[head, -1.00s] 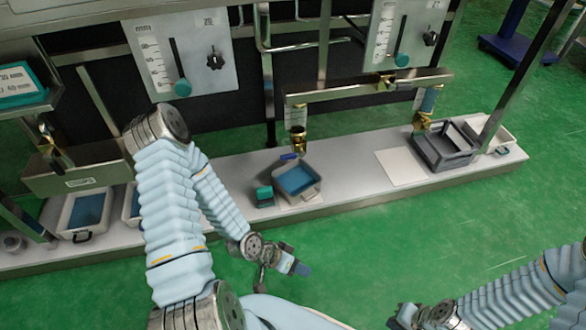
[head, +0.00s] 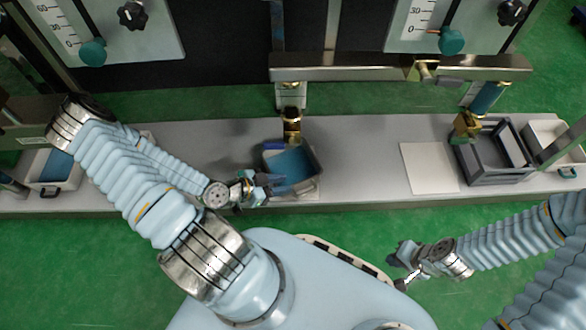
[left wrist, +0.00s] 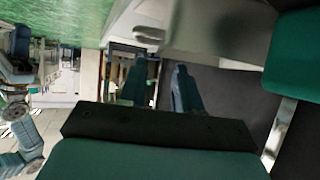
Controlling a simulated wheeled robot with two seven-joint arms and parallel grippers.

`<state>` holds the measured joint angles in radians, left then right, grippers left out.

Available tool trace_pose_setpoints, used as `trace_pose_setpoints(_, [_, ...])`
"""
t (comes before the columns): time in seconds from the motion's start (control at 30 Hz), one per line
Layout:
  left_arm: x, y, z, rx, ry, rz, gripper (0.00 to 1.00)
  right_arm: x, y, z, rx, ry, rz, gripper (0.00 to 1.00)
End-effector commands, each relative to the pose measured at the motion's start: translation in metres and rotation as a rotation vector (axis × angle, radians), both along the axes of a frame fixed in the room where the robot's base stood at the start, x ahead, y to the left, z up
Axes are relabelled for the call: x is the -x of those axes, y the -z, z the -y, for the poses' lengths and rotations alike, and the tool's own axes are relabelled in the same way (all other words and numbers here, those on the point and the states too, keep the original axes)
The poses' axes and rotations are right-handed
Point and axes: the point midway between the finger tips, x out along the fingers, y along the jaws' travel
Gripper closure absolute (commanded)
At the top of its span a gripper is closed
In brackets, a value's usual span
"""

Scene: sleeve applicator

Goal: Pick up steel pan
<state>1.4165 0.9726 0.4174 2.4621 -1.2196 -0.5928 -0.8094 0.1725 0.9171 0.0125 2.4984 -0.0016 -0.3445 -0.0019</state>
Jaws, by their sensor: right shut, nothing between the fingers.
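A pale grey metal pan (head: 314,182) with a blue inside sits on the long grey bench, below a brass nozzle, in the head view. My left gripper (head: 270,184) is at the pan's left side and overlaps its edge in the picture; I cannot tell whether they touch. In the left wrist view its two dark fingers (left wrist: 160,88) stand apart, with no object clearly held between them. My right gripper (head: 394,262) is shut and empty, low in front of the bench and away from the pan.
The bench (head: 365,135) carries a white sheet (head: 430,168) and a dark grey crate (head: 487,180) to the right. A white tray with a blue inside (head: 52,170) is at the left. A metal rail (head: 390,68) with brass nozzles (head: 292,128) hangs above the bench.

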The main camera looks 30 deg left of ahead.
Motion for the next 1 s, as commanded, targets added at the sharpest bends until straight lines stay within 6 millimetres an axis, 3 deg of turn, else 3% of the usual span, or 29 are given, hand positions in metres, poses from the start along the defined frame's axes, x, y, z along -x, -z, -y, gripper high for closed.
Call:
trace_pose_setpoints(0.6, [-0.058,0.037,0.04,0.001,0.002,0.0,0.67,-0.001,0.016,0.0,0.001,0.003,0.004,1.0])
trace_pose_setpoints(0.87, [-0.06,0.037,0.041,0.0,0.001,0.0,0.67,-0.001,0.016,0.0,0.001,0.003,0.005,1.0])
trace_pose_setpoints(1.0, [-0.06,0.037,0.041,0.001,0.0,-0.001,0.88,-0.001,0.016,0.0,0.001,0.003,0.004,1.0])
